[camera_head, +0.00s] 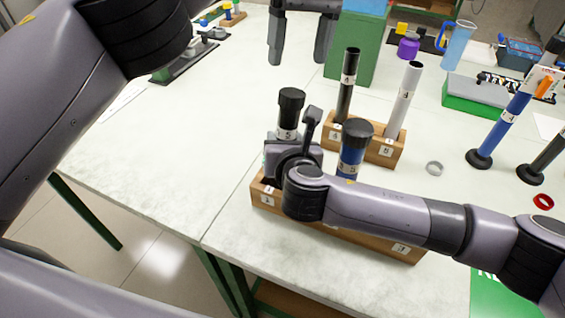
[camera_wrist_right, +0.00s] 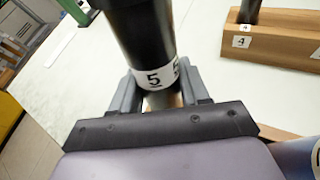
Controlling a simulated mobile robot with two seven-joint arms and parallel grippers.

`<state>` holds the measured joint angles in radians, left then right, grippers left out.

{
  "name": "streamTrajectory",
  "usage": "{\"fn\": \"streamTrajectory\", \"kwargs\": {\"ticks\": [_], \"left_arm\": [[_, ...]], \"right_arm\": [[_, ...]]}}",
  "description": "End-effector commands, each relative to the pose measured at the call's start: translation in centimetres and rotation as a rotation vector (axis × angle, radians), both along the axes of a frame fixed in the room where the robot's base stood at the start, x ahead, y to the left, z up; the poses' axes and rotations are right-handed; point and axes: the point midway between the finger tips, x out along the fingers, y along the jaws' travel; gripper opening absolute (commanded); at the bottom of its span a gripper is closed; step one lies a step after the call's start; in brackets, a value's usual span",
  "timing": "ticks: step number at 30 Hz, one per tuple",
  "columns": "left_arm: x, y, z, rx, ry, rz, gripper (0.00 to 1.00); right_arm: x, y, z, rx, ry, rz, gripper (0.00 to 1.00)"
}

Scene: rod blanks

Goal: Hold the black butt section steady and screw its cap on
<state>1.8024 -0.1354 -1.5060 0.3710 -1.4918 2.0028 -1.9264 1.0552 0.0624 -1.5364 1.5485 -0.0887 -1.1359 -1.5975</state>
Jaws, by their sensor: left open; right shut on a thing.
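The black butt section (camera_head: 287,128), labelled 5, stands upright at the left end of the front wooden rack (camera_head: 262,195). A wider black cap (camera_head: 291,98) sits on its top; I cannot tell how tightly. My right gripper (camera_head: 288,142) is shut around the section below the cap. The right wrist view shows the gripper's two fingers (camera_wrist_right: 158,90) on either side of the labelled section (camera_wrist_right: 155,77). My left gripper (camera_head: 299,52) is open and empty, above and behind the cap, with its fingers pointing down.
A blue section (camera_head: 353,160) with a black top stands close to the right in the front rack. Behind, a second rack (camera_head: 378,152) holds a black tube (camera_head: 347,85) and a grey tube (camera_head: 404,100).

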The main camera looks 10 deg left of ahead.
Motion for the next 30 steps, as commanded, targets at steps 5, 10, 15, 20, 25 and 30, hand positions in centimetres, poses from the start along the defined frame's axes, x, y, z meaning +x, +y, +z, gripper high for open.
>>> {"fn": "streamTrajectory", "kwargs": {"ticks": [5, 10, 15, 20, 25, 30], "left_arm": [[0.0, 0.0, 0.3, 0.0, 0.0, 0.001, 0.78], [0.0, 0.0, 0.3, 0.0, 0.0, 0.001, 0.78], [0.0, 0.0, 0.3, 0.0, 0.0, 0.001, 0.78], [0.0, 0.0, 0.3, 0.0, 0.0, 0.001, 0.78], [0.0, 0.0, 0.3, 0.0, 0.0, 0.001, 0.78], [0.0, 0.0, 0.2, 0.0, 0.0, 0.001, 0.78]], "right_arm": [[0.0, 0.0, 0.0, 0.0, 0.0, 0.0, 0.0], [0.0, 0.0, 0.0, 0.0, 0.0, 0.0, 0.0], [0.0, 0.0, 0.0, 0.0, 0.0, 0.0, 0.75], [0.0, 0.0, 0.0, 0.0, 0.0, 0.0, 0.75], [-0.1, 0.0, 0.0, 0.0, 0.0, 0.001, 0.75], [-1.0, -0.3, 0.5, 0.001, 0.0, 0.002, 0.75]]}}
